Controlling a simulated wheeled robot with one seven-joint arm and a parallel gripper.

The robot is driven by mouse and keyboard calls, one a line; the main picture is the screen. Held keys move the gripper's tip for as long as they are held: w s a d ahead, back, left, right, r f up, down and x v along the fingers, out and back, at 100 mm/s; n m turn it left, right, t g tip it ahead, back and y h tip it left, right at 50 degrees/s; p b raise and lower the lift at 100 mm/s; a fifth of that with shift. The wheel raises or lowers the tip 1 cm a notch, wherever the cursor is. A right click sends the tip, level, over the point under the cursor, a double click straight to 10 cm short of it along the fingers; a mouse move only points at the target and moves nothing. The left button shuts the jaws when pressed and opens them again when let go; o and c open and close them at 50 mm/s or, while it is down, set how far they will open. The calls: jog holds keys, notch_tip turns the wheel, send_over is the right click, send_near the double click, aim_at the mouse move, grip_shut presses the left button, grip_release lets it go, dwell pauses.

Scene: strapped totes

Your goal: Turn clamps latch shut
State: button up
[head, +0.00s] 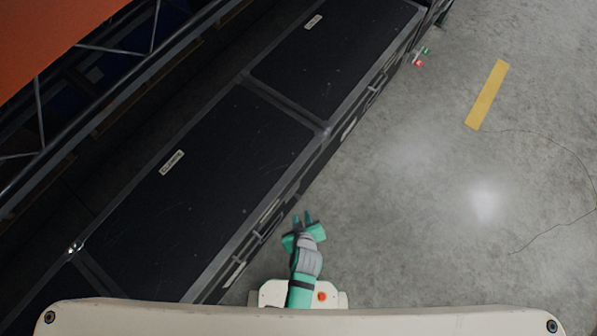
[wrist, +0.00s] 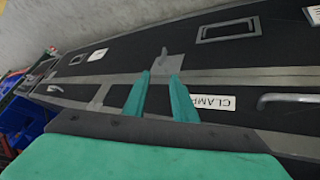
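The black tote with a white label reading "CLAMP" (wrist: 222,103) fills much of the wrist view; my right finger hides part of the label. A grey latch (wrist: 169,62) sticks up at the grey seam strip of this tote, just beyond my fingertips. My gripper (wrist: 160,76) has two teal fingers spread apart with a gap between them. The latch shows past that gap, and I cannot tell whether the fingers touch it. In the head view, my gripper (head: 303,218) is beside the long side of the near black tote (head: 205,185).
Another black tote (head: 335,55) stands in the same row. A curved handle (wrist: 290,100) and a framed recess (wrist: 228,30) are on the dark faces. Small red and green items (head: 421,58) lie by the row. A yellow strip (head: 487,95) marks the open grey floor at right.

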aim_at(299, 196)
jog(key=w+d+f+n+g+y, duration=0.25)
jog(key=w+f+n+g, duration=0.3)
jog(key=w, duration=0.45)
jog(key=shift+t+y, duration=0.25)
jog(key=x, duration=0.5)
jog(key=a+x, duration=0.1)
jog(key=x, duration=0.2)
jog(key=shift+s+f, duration=0.1)
jog(key=shift+f, duration=0.75)
jog(key=shift+a, duration=0.15)
grip_shut()
